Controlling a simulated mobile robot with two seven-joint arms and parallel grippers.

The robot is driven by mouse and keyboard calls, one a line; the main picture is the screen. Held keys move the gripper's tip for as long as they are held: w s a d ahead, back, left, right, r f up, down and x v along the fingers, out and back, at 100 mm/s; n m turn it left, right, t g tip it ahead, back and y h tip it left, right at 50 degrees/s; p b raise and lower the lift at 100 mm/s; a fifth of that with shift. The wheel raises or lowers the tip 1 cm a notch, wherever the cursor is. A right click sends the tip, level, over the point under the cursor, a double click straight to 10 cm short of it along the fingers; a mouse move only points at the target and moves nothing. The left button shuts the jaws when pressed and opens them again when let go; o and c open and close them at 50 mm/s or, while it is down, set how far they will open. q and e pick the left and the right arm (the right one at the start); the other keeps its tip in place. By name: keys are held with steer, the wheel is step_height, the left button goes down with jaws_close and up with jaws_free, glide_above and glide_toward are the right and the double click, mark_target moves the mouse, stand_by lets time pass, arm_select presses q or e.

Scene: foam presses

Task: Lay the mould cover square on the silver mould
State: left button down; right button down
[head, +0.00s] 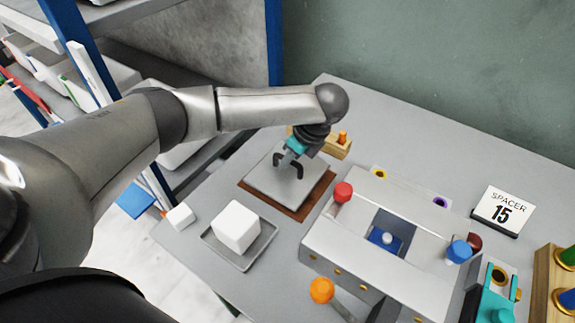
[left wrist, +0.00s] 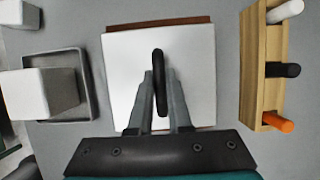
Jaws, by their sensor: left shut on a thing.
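The mould cover (head: 270,186) is a flat pale grey square plate with a black loop handle. My left gripper (head: 289,163) points down at it and is shut on the handle. In the left wrist view the cover (left wrist: 125,60) fills the middle, and the gripper's fingers (left wrist: 160,103) clasp the handle from both sides. The cover is over a brown mat (head: 300,212), whose edges show past it; I cannot tell whether they touch. A silver-grey block (head: 335,225) with a rectangular opening stands to the right; I cannot tell if it is the silver mould. My right gripper is not in view.
A white cube sits in a grey tray (head: 258,251) at the front left, with a smaller white block (head: 180,217) beside it. A wooden peg rack (left wrist: 252,70) stands close to the cover.

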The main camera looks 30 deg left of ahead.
arm_select(q)
steer(key=shift+f, duration=0.9)
steer(key=shift+r, duration=0.1)
steer(key=c, duration=0.8)
jaws_free()
steer(key=shift+c, duration=0.2)
